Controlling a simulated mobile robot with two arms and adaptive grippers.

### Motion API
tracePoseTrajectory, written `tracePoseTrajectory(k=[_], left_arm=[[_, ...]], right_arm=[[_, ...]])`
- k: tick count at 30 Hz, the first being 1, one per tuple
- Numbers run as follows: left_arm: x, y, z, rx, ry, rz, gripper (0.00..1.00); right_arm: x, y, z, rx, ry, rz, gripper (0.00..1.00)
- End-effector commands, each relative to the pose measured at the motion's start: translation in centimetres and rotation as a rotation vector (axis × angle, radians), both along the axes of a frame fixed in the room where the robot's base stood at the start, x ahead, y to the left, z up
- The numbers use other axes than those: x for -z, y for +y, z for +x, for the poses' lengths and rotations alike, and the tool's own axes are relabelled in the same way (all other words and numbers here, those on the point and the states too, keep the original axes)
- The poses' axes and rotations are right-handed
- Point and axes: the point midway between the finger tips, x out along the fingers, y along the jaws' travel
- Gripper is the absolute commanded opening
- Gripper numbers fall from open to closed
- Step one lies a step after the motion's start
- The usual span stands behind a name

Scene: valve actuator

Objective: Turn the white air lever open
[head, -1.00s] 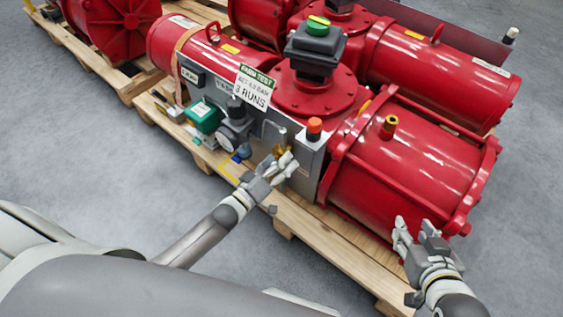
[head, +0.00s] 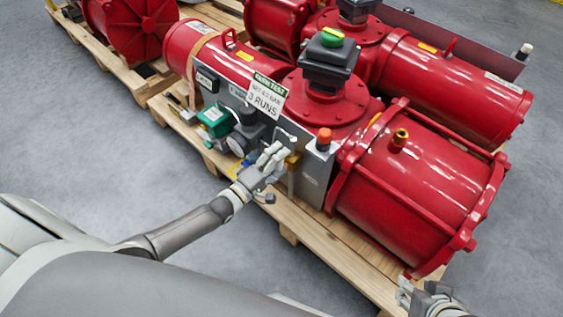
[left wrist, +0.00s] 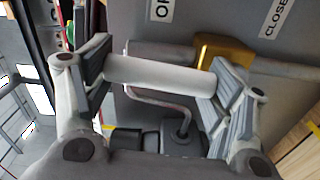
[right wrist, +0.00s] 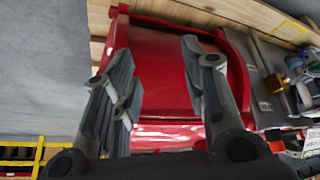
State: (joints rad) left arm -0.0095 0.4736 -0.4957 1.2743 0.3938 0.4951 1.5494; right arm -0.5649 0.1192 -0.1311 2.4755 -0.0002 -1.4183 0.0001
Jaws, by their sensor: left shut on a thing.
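The white air lever (left wrist: 158,76) lies crosswise between the fingers of my left gripper (left wrist: 155,80) in the left wrist view, touching both sides. A brass-yellow valve body (left wrist: 222,52) sits behind the lever's right part. An "OP..." label (left wrist: 161,9), cut by the frame edge, and a "CLOSE" label (left wrist: 278,17) are on the grey panel. In the head view my left gripper (head: 268,160) is at the panel's front and largely hides the lever. My right gripper (right wrist: 160,85) is open and empty, with the red cylinder beyond its fingers; it also shows at the head view's bottom edge (head: 425,294).
The red actuator (head: 420,185) stands on a wooden pallet (head: 325,255). An orange button (head: 324,138), a bent grey pipe (left wrist: 178,112), a gauge and a green box (head: 214,120) are near my left gripper. Grey floor lies free in front.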

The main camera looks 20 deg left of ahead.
Motion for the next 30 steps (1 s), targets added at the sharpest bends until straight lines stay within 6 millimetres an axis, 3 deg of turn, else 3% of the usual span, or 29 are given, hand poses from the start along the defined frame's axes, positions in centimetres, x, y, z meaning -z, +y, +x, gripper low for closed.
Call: tracePoseTrajectory(k=[22, 23, 27, 30], left_arm=[[-0.52, 0.75, 0.67, -0.003, 0.017, -0.083, 0.34], [-0.53, 0.74, 0.66, -0.003, 0.017, -0.083, 0.80], [-0.45, 0.75, 0.61, -0.003, 0.019, -0.082, 0.98], [-0.31, 0.73, 0.51, -0.002, 0.022, -0.081, 0.99]], right_arm=[[-0.43, 0.37, 1.16, -0.005, -0.055, 0.011, 0.40], [-0.42, 0.37, 1.15, -0.005, -0.055, 0.011, 0.40], [-0.40, 0.40, 1.14, -0.006, -0.054, 0.012, 0.40], [-0.38, 0.40, 1.12, -0.006, -0.053, 0.011, 0.40]])
